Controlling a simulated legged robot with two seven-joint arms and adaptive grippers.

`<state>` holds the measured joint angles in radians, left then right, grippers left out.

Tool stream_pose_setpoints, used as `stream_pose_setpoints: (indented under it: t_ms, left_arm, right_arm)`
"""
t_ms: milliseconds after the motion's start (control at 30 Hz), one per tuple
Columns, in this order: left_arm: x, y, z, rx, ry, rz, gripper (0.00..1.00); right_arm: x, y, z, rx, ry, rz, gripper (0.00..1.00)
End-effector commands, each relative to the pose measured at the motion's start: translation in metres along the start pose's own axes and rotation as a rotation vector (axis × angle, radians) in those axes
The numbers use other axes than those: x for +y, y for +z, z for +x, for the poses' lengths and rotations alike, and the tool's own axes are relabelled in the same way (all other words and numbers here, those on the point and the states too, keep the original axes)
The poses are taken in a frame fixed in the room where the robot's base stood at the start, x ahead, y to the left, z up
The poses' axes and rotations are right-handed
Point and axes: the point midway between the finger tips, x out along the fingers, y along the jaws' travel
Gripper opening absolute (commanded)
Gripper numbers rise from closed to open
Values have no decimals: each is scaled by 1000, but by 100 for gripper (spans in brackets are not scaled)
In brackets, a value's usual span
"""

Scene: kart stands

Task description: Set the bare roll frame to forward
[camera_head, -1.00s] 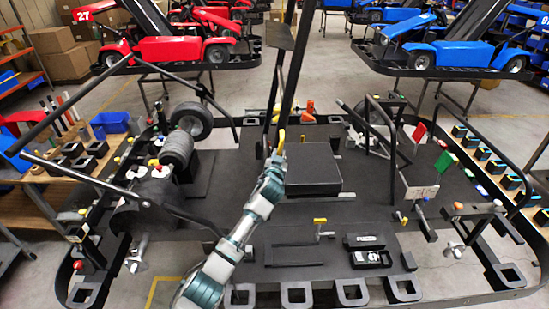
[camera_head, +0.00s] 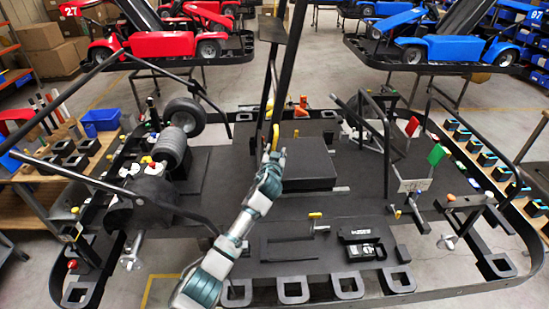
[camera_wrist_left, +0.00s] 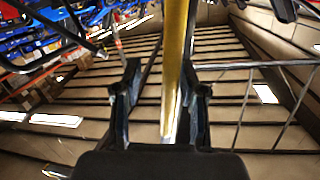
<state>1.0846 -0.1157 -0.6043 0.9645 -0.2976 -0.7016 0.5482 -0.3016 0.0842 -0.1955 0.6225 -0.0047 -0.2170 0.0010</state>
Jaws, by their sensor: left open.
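The bare roll frame (camera_head: 292,60) is a tall black bar structure rising from the middle of the nearest kart stand. A yellow grip piece (camera_head: 276,137) shows low on it in the head view. My left gripper (camera_head: 271,152) is right at this piece, reaching up from the front. In the left wrist view a yellow bar (camera_wrist_left: 175,60) runs between the two open fingers (camera_wrist_left: 166,90), closer to the right finger. I cannot tell whether it touches. My right gripper is out of view.
The stand's black deck (camera_head: 345,205) carries a flat black box (camera_head: 304,170), a roller with wheels (camera_head: 172,148) at left and a black frame with flags (camera_head: 385,135) at right. A red kart (camera_head: 165,45) and a blue kart (camera_head: 440,48) stand behind.

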Motion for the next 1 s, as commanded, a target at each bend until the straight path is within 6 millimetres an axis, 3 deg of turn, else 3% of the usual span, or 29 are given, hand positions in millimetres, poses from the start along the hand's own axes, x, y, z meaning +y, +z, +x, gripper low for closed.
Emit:
stream_pose_setpoints:
  t_ms: [167,600,800,1000]
  left_arm:
    - [0,1,-18,1,1,-2,41]
    - [4,1,-96,-1,2,2,41]
    - [4,2,-112,-4,1,3,41]
    - [4,2,-114,-4,0,3,41]
  right_arm:
    - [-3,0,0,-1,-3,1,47]
    - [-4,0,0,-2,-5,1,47]
    - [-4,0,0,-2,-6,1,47]
    - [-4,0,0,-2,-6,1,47]
